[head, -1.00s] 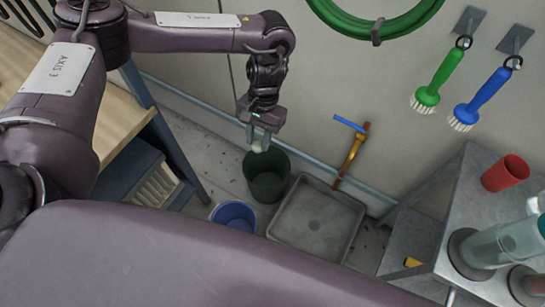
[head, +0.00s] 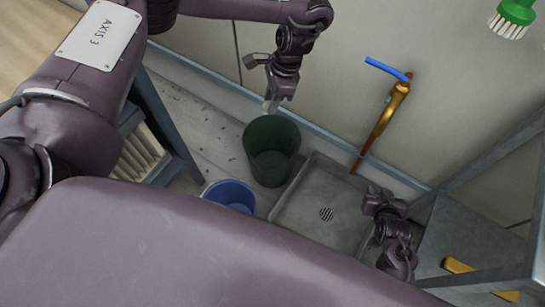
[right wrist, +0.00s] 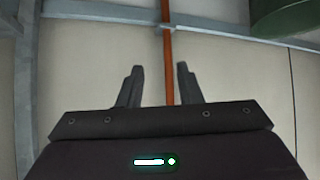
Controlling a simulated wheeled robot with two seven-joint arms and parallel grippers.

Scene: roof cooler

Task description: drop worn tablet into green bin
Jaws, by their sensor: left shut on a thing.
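The worn tablet (head: 267,105) is a small pale piece at the tips of my left gripper (head: 271,99), which is shut on it. The gripper hides part of it. The green bin (head: 271,135) is dark, round and open-topped, standing on the floor. In the head view the tablet appears just above the bin's far rim; the exact height is hard to tell. My right gripper (head: 377,198) shows over the right part of the grey floor basin. In the right wrist view its fingers (right wrist: 158,82) are apart with nothing between them. The bin's edge shows there too (right wrist: 285,20).
A blue bucket (head: 229,194) stands left of the grey basin (head: 320,190), close to the green bin. A copper pipe with a blue-handled tap (head: 385,115) runs down the wall. A metal stand (head: 470,240) is at the right.

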